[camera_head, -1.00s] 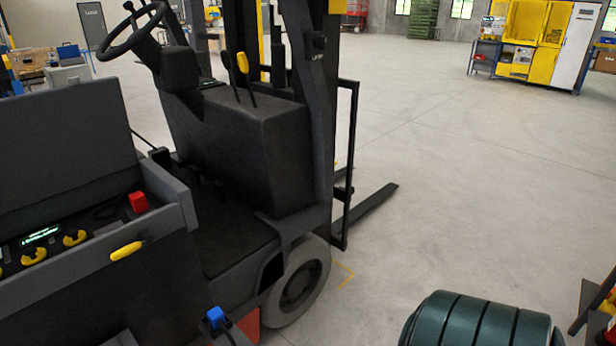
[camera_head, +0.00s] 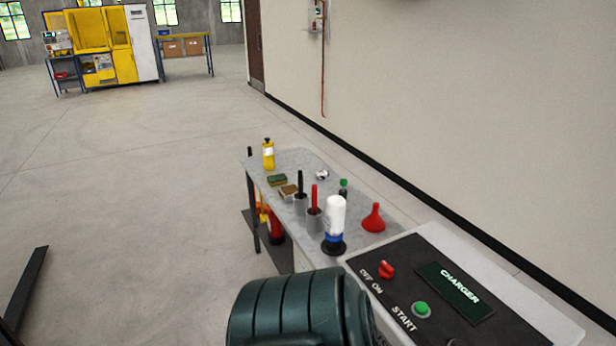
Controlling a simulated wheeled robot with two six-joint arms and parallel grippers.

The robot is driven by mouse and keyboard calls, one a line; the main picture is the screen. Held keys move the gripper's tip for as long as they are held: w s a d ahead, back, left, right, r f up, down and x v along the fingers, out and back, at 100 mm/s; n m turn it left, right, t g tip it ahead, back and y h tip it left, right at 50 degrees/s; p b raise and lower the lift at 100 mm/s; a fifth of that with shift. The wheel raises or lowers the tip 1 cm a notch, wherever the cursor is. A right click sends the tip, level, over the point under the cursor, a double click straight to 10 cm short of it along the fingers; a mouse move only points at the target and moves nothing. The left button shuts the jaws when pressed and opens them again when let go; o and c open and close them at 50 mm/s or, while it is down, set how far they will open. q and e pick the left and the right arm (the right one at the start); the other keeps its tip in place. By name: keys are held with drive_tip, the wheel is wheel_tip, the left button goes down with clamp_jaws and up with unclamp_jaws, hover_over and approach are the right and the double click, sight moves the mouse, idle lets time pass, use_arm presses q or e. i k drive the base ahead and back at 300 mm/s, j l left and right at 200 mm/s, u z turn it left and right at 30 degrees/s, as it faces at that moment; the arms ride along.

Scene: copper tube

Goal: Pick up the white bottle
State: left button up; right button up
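The white bottle (camera_head: 335,215) stands upright near the close end of a grey-topped table (camera_head: 245,165). It has a blue band near its bottom and a dark round piece at its base. A red funnel (camera_head: 373,219) stands just right of it. A holder with a red-handled tool (camera_head: 314,198) stands just left of it. Neither of my grippers is in view.
A charger panel (camera_head: 455,295) with a red switch and green button stands close at the lower right. A dark green ribbed cylinder (camera_head: 285,312) blocks the bottom middle. A yellow bottle (camera_head: 268,155) stands at the table's far end. Open floor lies left; a wall (camera_head: 450,110) runs right.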

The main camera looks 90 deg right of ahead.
sight(334, 218)
drive_tip(key=l+z, duration=0.15)
drive_tip(key=z, duration=2.1)
drive_tip(key=k+z, duration=0.1)
drive_tip(key=z, duration=0.6)
drive_tip(key=j+u, duration=0.4)
